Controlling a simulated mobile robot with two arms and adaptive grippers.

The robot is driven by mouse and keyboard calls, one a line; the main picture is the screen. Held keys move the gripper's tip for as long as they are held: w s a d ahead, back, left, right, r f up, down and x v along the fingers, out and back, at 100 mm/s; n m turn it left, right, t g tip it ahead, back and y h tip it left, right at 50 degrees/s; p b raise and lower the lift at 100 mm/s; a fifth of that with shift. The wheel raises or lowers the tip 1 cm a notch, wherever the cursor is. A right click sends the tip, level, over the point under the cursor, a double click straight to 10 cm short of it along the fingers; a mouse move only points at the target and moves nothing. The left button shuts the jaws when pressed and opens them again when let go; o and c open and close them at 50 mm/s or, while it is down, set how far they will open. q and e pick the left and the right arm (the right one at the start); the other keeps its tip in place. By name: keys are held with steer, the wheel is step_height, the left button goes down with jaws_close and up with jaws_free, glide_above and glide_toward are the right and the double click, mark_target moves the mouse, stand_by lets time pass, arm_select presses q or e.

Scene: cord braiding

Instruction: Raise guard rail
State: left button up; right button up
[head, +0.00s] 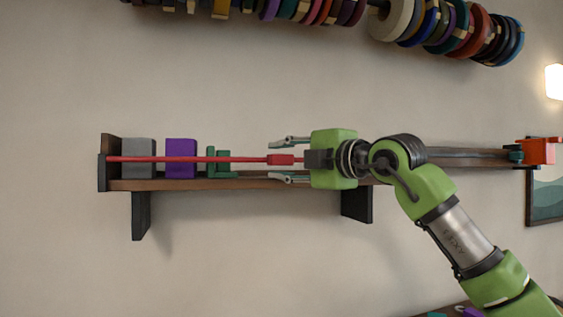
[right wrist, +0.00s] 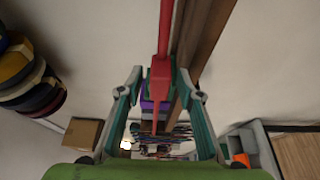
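The guard rail (head: 190,159) is a thin red bar running level across the front of a wooden wall shelf (head: 240,184). A thicker red grip block (head: 281,160) sits on it; it also shows in the right wrist view (right wrist: 160,78). My right gripper (head: 275,160) is open, with one finger above and one below the grip block. In the right wrist view its fingers (right wrist: 161,78) stand on either side of the block with gaps. The rail's far right part is hidden behind my right gripper and arm. My left gripper is not in view.
Behind the rail, a grey block (head: 139,150), a purple block (head: 181,150) and a green object (head: 220,165) stand on the shelf. An orange-red part (head: 540,151) is at the far right. Coloured spools (head: 440,25) hang above. Wall below the shelf is clear.

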steer(key=shift+d, duration=0.1)
steer(key=v, duration=1.2)
